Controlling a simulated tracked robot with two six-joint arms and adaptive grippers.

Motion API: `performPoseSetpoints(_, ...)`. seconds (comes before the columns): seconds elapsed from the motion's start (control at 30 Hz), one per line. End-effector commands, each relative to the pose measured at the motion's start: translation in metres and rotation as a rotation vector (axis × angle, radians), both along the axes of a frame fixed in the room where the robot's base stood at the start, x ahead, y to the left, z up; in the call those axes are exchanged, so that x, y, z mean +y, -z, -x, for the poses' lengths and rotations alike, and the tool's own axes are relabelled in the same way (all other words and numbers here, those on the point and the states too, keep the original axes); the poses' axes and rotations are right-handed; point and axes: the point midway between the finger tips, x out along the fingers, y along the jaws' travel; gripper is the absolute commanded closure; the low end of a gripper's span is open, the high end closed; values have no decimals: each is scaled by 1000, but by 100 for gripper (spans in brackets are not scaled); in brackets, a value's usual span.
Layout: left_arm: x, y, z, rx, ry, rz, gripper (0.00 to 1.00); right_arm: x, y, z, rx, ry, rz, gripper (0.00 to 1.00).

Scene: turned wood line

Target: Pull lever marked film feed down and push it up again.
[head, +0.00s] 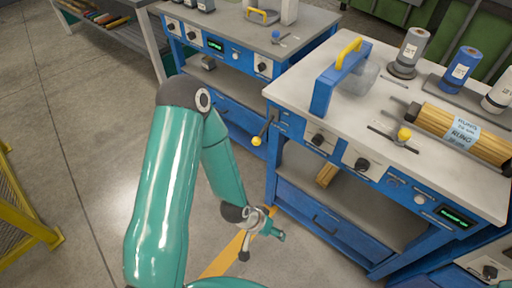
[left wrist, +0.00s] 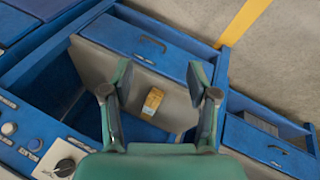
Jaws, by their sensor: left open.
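A lever with a yellow ball knob (head: 257,141) sticks out from the left end of the near blue machine (head: 320,228) in the head view. A second yellow knob (head: 404,134) stands in a slot on the machine's top. I cannot read which lever is marked film feed. My left gripper (head: 263,245) is low in front of the machine, below the side lever and apart from it. The left wrist view shows the left gripper (left wrist: 159,76) open with nothing between its fingers; no lever shows there. My right gripper is not in view.
A wooden block (left wrist: 152,103) lies on the machine's grey lower shelf, above a blue drawer. Wrapped wood rods (head: 465,134) and film rolls (head: 461,68) are on top. A second blue machine (head: 235,55) stands behind. The floor at left is clear up to a yellow barrier (head: 30,232).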

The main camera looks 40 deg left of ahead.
Motion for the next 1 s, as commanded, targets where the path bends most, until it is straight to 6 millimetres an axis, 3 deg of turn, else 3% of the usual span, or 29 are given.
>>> performPoseSetpoints(0.03, 20, 20, -21, -92, -24, -12, 41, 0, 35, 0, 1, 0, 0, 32)
performPoseSetpoints(0.23, 108, 15, -88, -513, -73, -104, 41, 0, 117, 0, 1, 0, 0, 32)
performPoseSetpoints(0.37, 163, -6, -104, -778, -72, -203, 41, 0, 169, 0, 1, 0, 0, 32)
performPoseSetpoints(0.5, 207, -32, -97, -1025, -29, -324, 41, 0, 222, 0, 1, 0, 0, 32)
performPoseSetpoints(0.6, 223, -49, -83, -1159, 20, -404, 41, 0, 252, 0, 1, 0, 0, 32)
performPoseSetpoints(0.73, 230, -64, -65, -1274, 90, -481, 41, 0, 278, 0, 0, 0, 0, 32)
performPoseSetpoints(0.87, 230, -74, -52, -1332, 139, -520, 41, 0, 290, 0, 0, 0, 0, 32)
performPoseSetpoints(1.0, 228, -79, -53, -1353, 161, -532, 41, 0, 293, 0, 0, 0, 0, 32)
